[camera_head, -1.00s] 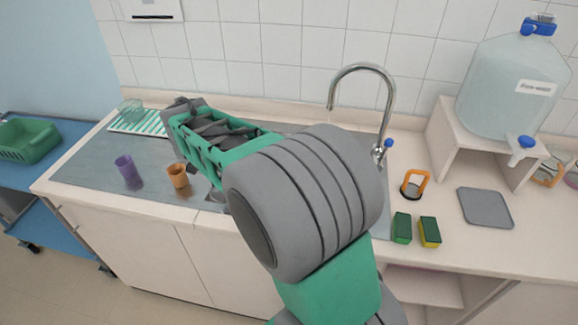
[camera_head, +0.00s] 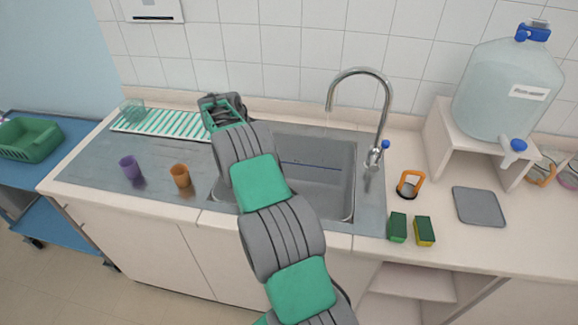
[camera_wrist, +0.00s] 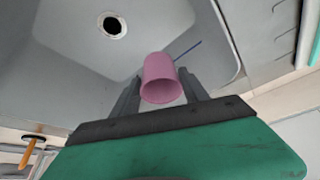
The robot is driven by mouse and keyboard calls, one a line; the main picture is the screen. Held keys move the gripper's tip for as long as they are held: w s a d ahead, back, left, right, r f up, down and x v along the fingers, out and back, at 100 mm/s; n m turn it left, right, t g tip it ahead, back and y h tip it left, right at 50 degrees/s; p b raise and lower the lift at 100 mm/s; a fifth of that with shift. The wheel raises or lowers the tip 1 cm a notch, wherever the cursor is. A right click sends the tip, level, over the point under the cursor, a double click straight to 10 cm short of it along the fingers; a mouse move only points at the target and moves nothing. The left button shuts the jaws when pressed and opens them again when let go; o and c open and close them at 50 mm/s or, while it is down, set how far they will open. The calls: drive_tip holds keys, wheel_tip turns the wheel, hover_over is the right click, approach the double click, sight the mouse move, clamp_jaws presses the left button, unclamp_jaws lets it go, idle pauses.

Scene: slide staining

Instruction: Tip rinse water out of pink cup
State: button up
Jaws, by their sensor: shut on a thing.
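The pink cup (camera_wrist: 161,78) shows in the wrist view between the two fingers of my gripper (camera_wrist: 160,92), which is shut on it. Behind the cup in that view are the grey sink basin (camera_wrist: 75,40) and its round drain (camera_wrist: 113,26); the cup appears to the side of the drain. One rounded end of the cup faces the wrist camera. I cannot see any water in it. In the head view the cup and fingertips are hidden by my arm, whose end is at the back left of the sink (camera_head: 330,182).
The faucet (camera_head: 385,110) stands behind the sink's right side. A purple cup (camera_head: 130,168) and an orange cup (camera_head: 180,176) stand on the steel drainboard (camera_head: 95,175). A thin blue rod (camera_head: 310,165) shows in the sink.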

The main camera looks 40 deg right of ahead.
drive_tip(key=shift+s+d+f+m, duration=0.2)
drive_tip(key=shift+d+f+m, duration=0.15)
drive_tip(key=shift+f, duration=0.3)
drive_tip(key=shift+s+d+f+m, duration=0.15)
drive_tip(key=shift+d+f+m, duration=0.1)
drive_tip(key=shift+d+f, duration=0.25)
drive_tip(key=shift+a+f, duration=0.1)
drive_tip(key=shift+a, duration=0.05)
drive_tip(key=shift+f+b, duration=0.1)
drive_tip(key=shift+b, duration=0.4)
drive_tip(key=shift+s+b, duration=0.15)
drive_tip(key=shift+b, duration=0.4)
drive_tip(key=s+b, duration=0.1)
drive_tip(key=b, duration=0.2)
drive_tip(key=shift+f+t+y, duration=0.1)
drive_tip(key=shift+t+y, duration=0.2)
drive_tip(key=s+r+m+t+b, duration=0.1)
drive_tip(key=s+t+b, duration=0.5)
drive_tip(key=b, duration=1.4)
drive_tip(key=shift+d+r+m+t, duration=0.45)
drive_tip(key=shift+r+t, duration=0.25)
drive_tip(key=shift+r, duration=0.1)
